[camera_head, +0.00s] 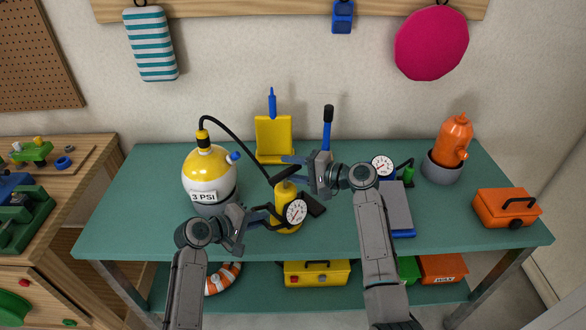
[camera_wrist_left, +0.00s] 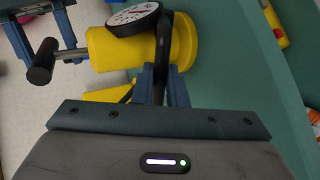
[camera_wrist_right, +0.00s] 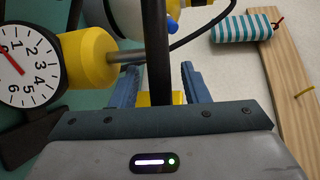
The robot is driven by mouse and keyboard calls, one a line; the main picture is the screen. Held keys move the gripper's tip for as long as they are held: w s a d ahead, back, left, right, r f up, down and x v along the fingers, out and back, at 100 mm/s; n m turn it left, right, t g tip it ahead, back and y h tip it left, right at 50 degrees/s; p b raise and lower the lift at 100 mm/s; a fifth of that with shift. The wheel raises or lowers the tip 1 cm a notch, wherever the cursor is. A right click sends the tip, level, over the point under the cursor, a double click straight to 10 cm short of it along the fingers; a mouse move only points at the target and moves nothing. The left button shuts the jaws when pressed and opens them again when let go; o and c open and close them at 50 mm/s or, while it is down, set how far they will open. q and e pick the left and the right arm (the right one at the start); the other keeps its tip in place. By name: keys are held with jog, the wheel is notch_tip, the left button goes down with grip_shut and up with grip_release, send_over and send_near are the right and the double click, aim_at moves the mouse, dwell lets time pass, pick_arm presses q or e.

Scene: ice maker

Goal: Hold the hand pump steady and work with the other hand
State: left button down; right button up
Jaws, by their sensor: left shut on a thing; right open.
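The hand pump (camera_head: 284,218) is a yellow cylinder standing on the teal bench, with a round white gauge (camera_head: 295,212) on its side. A metal rod joins it to a black T-handle (camera_wrist_right: 157,60). My left gripper (camera_head: 258,214) is shut on the black side grip (camera_wrist_left: 160,70) of the pump. My right gripper (camera_head: 293,165) is open at the top of the pump; in the right wrist view the T-handle's bar runs between its parted fingers (camera_wrist_right: 158,88). A yellow-and-white tank (camera_head: 210,168) labelled "3 PSI" stands left of the pump.
A black hose (camera_head: 240,132) arches from the tank's top towards the pump. A yellow stand (camera_head: 274,136) is behind. A grey block (camera_head: 396,206), a second gauge (camera_head: 382,166), an orange bottle (camera_head: 455,138) and an orange box (camera_head: 507,206) sit to the right. The bench's front (camera_head: 330,247) is mostly clear.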

grip_shut()
notch_tip(320, 180, up, 8)
jog(key=shift+f, duration=0.25)
grip_release()
jog(key=v, duration=1.2)
